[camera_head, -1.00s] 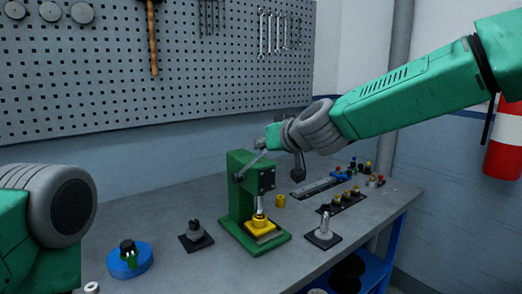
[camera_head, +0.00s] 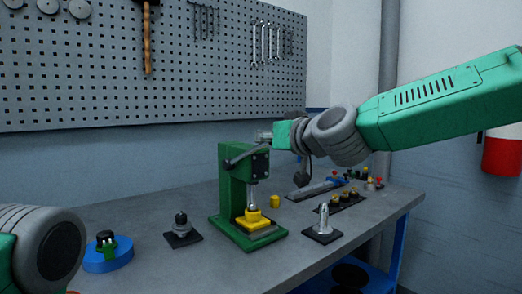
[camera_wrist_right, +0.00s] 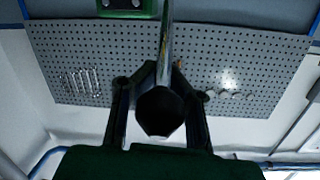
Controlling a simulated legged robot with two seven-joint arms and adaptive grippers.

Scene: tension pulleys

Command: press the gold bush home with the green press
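The green press (camera_head: 230,195) stands mid-bench. Its silver ram (camera_head: 252,196) points down onto a stepped yellow piece (camera_head: 253,219) on the press base. The tip seems to meet its top; I cannot tell the bush apart from its seat there. A separate yellow cylinder (camera_head: 275,200) stands behind the press. The press lever (camera_head: 241,157) slants up to the right. My right gripper (camera_head: 266,136) is at its end; in the right wrist view its fingers (camera_wrist_right: 159,98) flank the lever's black knob (camera_wrist_right: 160,112) and look closed on it. My left gripper is outside the view.
A dark base with a post (camera_head: 182,232) stands left of the press, and another with a silver post (camera_head: 322,230) stands right. A blue disc (camera_head: 108,258) lies near my left arm. A rack of small parts (camera_head: 341,203) stands behind right.

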